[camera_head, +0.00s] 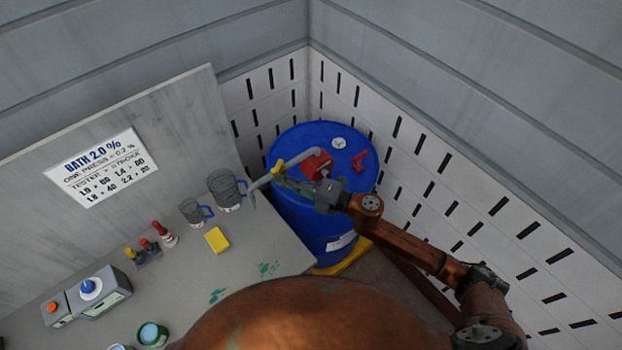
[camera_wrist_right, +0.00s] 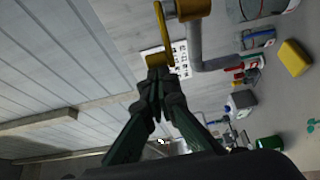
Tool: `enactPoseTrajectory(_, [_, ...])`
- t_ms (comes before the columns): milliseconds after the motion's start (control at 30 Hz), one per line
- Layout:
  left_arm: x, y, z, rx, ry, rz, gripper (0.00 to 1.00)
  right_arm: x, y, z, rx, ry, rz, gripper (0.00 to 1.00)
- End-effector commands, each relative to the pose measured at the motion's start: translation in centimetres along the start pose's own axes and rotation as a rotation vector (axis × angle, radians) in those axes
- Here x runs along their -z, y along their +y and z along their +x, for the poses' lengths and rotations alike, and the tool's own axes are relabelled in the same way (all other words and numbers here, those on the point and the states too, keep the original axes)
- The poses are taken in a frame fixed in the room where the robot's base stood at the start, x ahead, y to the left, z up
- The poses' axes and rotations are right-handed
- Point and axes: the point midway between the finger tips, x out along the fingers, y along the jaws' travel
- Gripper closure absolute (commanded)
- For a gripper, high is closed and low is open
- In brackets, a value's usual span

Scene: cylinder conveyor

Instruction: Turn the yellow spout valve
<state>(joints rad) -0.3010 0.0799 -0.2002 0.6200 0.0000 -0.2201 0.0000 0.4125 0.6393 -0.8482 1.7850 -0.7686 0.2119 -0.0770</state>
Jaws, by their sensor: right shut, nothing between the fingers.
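The yellow spout valve (camera_head: 277,166) sits on the grey spout pipe (camera_head: 300,158) that runs from the red fitting on the blue drum (camera_head: 310,215) to above the counter. In the right wrist view its yellow handle (camera_wrist_right: 160,28) hangs from the yellow body at the top. My right gripper (camera_head: 283,183) is shut and empty, just below the valve in the head view. In the wrist view the closed fingertips (camera_wrist_right: 158,78) are close to the handle's lower end; I cannot tell whether they touch. My left gripper is not in view.
Two clear jugs with blue handles (camera_head: 226,190) stand by the spout end, with a yellow sponge (camera_head: 216,240) in front. A tester box (camera_head: 88,300), small bottles (camera_head: 165,236) and a green cup (camera_head: 152,335) are further left. Slotted wall panels (camera_head: 430,185) close in the drum.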

Motion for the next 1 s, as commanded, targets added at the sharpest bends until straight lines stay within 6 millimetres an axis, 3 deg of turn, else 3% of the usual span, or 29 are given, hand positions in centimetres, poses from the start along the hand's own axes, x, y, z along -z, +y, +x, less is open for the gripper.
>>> enactPoseTrajectory(100, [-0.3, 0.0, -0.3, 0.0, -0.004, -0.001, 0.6, -0.2, 0.3, 1.7, -0.002, 0.009, -0.002, 1.0])
enactPoseTrajectory(300, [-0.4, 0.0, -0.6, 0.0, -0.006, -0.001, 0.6, 0.0, 0.2, 3.0, -0.001, 0.01, -0.002, 1.0])
enactPoseTrajectory(1000, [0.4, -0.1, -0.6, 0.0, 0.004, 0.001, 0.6, 0.0, 0.1, 3.3, 0.0, 0.008, -0.002, 1.0])
